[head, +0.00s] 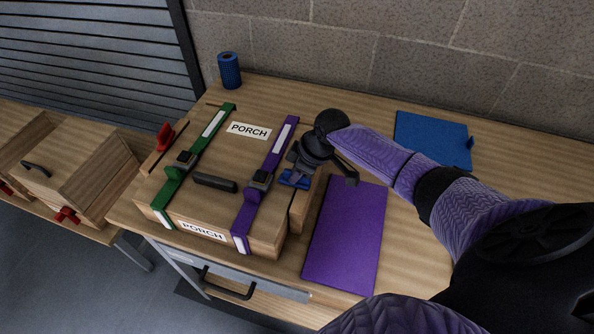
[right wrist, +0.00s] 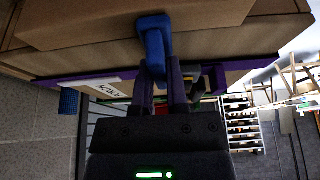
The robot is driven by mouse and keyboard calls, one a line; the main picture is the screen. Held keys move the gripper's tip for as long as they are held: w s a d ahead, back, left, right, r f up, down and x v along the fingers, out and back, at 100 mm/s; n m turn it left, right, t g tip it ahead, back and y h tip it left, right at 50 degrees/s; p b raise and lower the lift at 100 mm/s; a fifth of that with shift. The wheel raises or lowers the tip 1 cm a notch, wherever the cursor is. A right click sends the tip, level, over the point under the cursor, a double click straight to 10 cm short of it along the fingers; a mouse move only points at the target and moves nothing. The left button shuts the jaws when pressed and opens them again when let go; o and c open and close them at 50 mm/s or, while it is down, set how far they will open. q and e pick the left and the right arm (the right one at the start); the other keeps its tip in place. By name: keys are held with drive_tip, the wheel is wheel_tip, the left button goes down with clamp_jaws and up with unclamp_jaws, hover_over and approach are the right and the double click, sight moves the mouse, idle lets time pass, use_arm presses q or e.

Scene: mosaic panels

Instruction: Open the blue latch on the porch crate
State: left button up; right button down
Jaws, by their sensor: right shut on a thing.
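The porch crate (head: 212,148) is a wooden box on the bench, with PORCH labels on its lid and front. A green strap (head: 192,160) and a purple strap (head: 266,178) cross it. The blue latch (head: 294,180) is on the crate's right side, partly hidden by my gripper. In the right wrist view the blue latch (right wrist: 154,42) reaches down between the fingertips. My right gripper (head: 302,168) is shut on it; its fingers show in the right wrist view (right wrist: 162,85). My left gripper is not in view.
A red latch (head: 164,137) is on the crate's left side. A purple mat (head: 347,240) lies right of the crate and a blue panel (head: 432,140) behind my arm. A blue roll (head: 229,70) stands at the back. Another wooden crate (head: 75,175) is at left.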

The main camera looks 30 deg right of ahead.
drive_tip(key=shift+r+m+p, duration=0.25)
drive_tip(key=shift+m+p, duration=0.55)
drive_tip(key=shift+p, duration=0.2)
drive_tip(key=m+h+p, duration=0.1)
drive_tip(key=m+p, duration=0.2)
drive_tip(key=shift+w+d+m+t+h, duration=0.2)
drive_tip(key=shift+d+m+t+h, duration=0.1)
drive_tip(key=shift+d+t+h, duration=0.1)
drive_tip(key=m+h+p, duration=0.1)
drive_tip(key=m+p, duration=0.1)
drive_tip(key=shift+d+m, duration=0.15)
drive_tip(key=shift+m, duration=0.25)
drive_tip(key=m+p, duration=0.1)
drive_tip(key=m+h+p, duration=0.1)
drive_tip(key=m, duration=0.1)
drive_tip(key=shift+d+f, duration=0.1)
drive_tip(key=shift+d, duration=0.2)
drive_tip(key=m, duration=0.1)
drive_tip(key=m+h, duration=0.1)
drive_tip(key=m, duration=0.2)
drive_tip(key=shift+s+d+f+m+g+h+p, duration=0.15)
drive_tip(key=shift+d+m+g+h+p, duration=0.15)
drive_tip(key=shift+h+p, duration=0.1)
drive_tip(key=shift+d+m, duration=0.1)
drive_tip(key=shift+m, duration=0.2)
drive_tip(key=c, duration=0.6)
unclamp_jaws()
drive_tip(key=shift+c, duration=0.2)
